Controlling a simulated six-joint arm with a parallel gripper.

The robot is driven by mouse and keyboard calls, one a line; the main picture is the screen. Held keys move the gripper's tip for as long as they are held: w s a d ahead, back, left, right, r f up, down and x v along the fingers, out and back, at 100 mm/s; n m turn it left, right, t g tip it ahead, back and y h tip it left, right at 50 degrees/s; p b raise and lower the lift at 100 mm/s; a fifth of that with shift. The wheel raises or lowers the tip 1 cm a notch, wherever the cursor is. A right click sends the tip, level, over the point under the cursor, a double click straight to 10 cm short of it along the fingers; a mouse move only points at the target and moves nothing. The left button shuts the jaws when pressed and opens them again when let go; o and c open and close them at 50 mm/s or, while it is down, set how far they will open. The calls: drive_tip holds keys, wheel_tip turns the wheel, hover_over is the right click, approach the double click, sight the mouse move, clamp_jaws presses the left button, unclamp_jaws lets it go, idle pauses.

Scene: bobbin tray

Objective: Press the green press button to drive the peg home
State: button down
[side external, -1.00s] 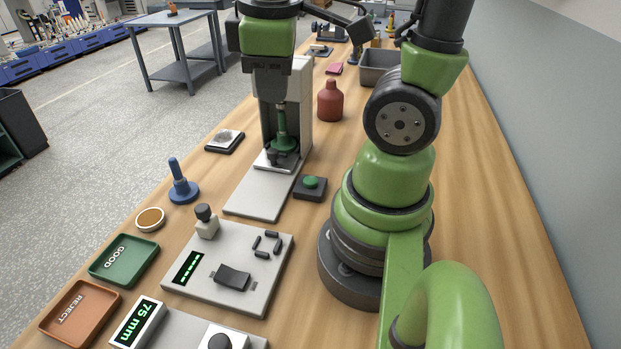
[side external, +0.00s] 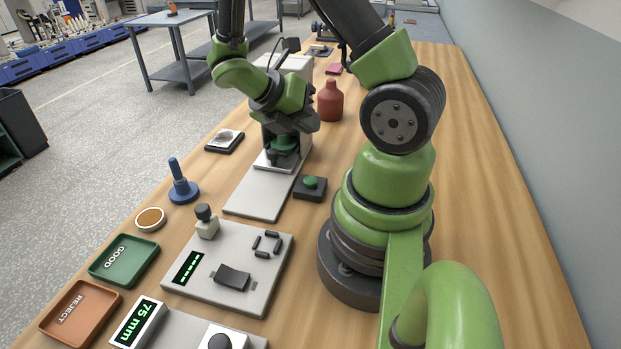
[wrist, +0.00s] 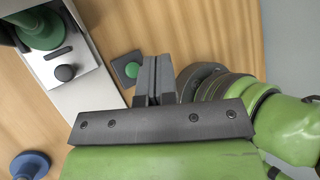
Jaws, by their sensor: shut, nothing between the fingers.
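The green press button (side external: 311,183) sits on a small dark square base beside the press foot. It also shows in the wrist view (wrist: 131,68), just left of my fingertips. My gripper (side external: 308,122) is shut and empty, in front of the press column and above and behind the button in the side view. The press (side external: 262,192) holds a green round-based piece (side external: 285,144), partly hidden by my wrist. I cannot tell how deep any peg sits.
A red bottle (side external: 330,100) stands behind the button. A blue spindle (side external: 182,188) stands left of the press foot. A grey panel (side external: 205,282) with a knob, a green tray (side external: 124,258) and an orange tray (side external: 80,312) lie in front. The table right of my base is clear.

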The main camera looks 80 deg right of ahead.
sight(308, 178)
drive_tip(key=shift+f, duration=4.4)
drive_tip(key=shift+f, duration=0.1)
drive_tip(key=shift+f, duration=0.3)
drive_tip(key=shift+f, duration=0.4)
drive_tip(key=shift+r, duration=0.85)
